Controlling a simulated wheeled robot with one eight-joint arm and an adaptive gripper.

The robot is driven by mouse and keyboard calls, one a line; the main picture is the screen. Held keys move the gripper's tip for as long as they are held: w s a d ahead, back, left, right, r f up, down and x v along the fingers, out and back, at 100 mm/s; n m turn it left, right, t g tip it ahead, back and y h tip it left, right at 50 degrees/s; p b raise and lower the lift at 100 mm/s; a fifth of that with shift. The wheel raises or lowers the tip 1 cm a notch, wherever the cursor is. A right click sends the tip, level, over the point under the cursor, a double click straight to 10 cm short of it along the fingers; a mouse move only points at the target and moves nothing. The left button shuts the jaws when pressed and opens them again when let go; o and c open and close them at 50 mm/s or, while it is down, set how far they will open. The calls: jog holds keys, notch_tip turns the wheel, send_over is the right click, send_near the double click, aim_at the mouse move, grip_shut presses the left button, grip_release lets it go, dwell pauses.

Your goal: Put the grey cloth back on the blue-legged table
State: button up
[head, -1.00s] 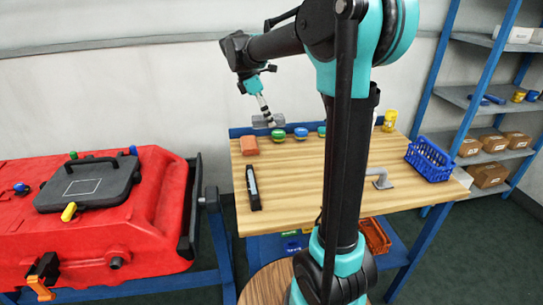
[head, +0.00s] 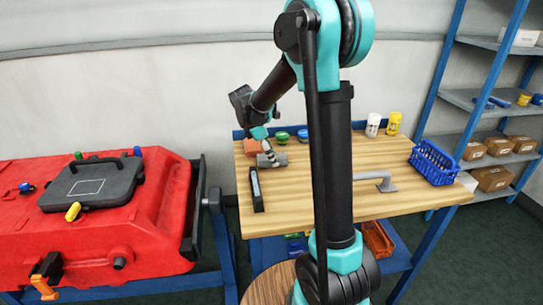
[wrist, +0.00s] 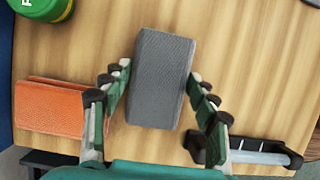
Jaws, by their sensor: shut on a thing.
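The grey cloth (wrist: 162,78) is a folded block between the two fingers of my gripper (wrist: 160,88) in the wrist view. The fingers are closed on its sides. In the head view, my gripper (head: 266,147) is low over the back left of the blue-legged table (head: 400,165), and the grey cloth (head: 273,160) shows just below it. The cloth is close to the wooden top; I cannot tell whether it touches. The tabletop is partly hidden by my arm.
An orange folded cloth (wrist: 48,107) lies just left of my gripper. A green-lidded jar (head: 282,137) is behind it, and a black tool (head: 256,190) in front. A blue basket (head: 433,162) and grey handle-like part (head: 377,181) are at right. The red machine (head: 120,225) stands left.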

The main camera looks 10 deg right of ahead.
jog(key=shift+f, duration=0.2)
jog(key=o, duration=1.1)
jog(key=shift+r, duration=0.1)
jog(key=v, duration=1.2)
